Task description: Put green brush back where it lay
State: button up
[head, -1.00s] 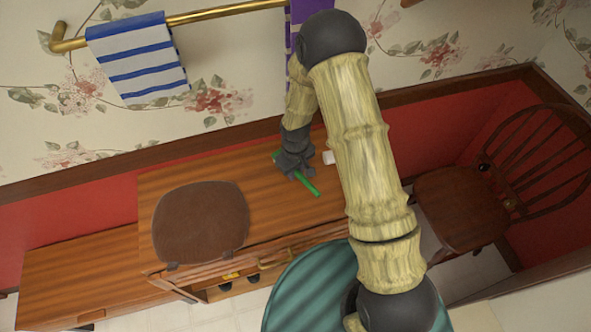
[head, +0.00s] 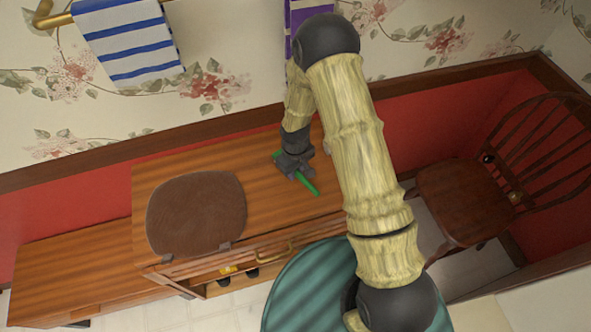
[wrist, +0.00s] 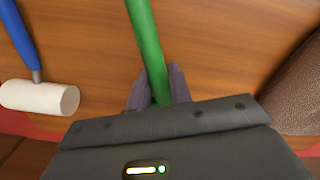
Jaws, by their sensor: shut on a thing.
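The green brush (head: 307,183) shows as a thin green handle above the wooden cabinet top (head: 268,190). My gripper (head: 294,173) is shut on it, near the back middle of the cabinet top. In the wrist view the green handle (wrist: 146,40) runs up out of the picture from between the two fingers of my gripper (wrist: 158,92). The brush's far end is out of that view. I cannot tell whether the brush touches the wood.
A white-headed mallet with a blue handle (wrist: 40,98) lies near my gripper. A wooden chair (head: 465,200) stands right.

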jog(key=shift+f+b, duration=0.4)
jog(key=shift+f, duration=0.05)
dwell(0.5)
jog(key=o, duration=1)
jog(key=shift+c, duration=0.2)
notch_tip(320, 180, up, 17)
jog(key=b, duration=0.2)
jog(key=shift+r, duration=0.2)
